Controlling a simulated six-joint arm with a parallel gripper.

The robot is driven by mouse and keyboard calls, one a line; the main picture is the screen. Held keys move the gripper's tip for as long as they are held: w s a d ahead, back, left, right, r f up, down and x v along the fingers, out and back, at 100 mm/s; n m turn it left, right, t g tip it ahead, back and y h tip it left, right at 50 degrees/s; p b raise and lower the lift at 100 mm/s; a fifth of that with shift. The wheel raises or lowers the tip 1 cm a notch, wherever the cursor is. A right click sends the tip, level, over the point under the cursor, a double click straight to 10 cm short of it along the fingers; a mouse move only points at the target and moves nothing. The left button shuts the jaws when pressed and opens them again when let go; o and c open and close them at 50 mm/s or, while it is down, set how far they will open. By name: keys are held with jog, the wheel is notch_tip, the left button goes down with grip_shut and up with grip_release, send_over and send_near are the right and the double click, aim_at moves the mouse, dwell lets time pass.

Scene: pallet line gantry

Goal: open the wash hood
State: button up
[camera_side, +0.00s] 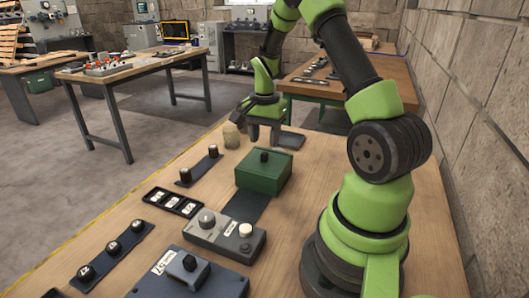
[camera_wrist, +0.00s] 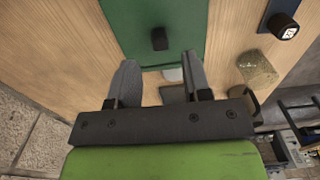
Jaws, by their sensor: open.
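The wash hood appears to be the green box (camera_side: 264,171) with a black knob (camera_side: 264,156) on top, standing shut on the wooden bench. In the wrist view the green top (camera_wrist: 185,20) fills the upper middle, with its black knob (camera_wrist: 159,39) just beyond my fingertips. My gripper (camera_side: 264,139) is open and empty, behind the box in the side view and apart from it. In the wrist view my gripper (camera_wrist: 160,58) has its two fingers spread, roughly lined up with the knob. The inside of the box is hidden.
A beige block (camera_side: 231,135) stands left of my gripper, and a dark flat plate (camera_side: 288,140) lies to its right. A grey control box (camera_side: 224,233), a black labelled tray (camera_side: 173,202) and knob strips share the bench. A stone wall (camera_side: 480,100) runs along the right.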

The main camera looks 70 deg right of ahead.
aim_at(264, 153)
notch_tip(264, 153, down, 5)
jog(key=shift+r, duration=0.1)
jog(key=shift+c, duration=0.3)
grip_shut()
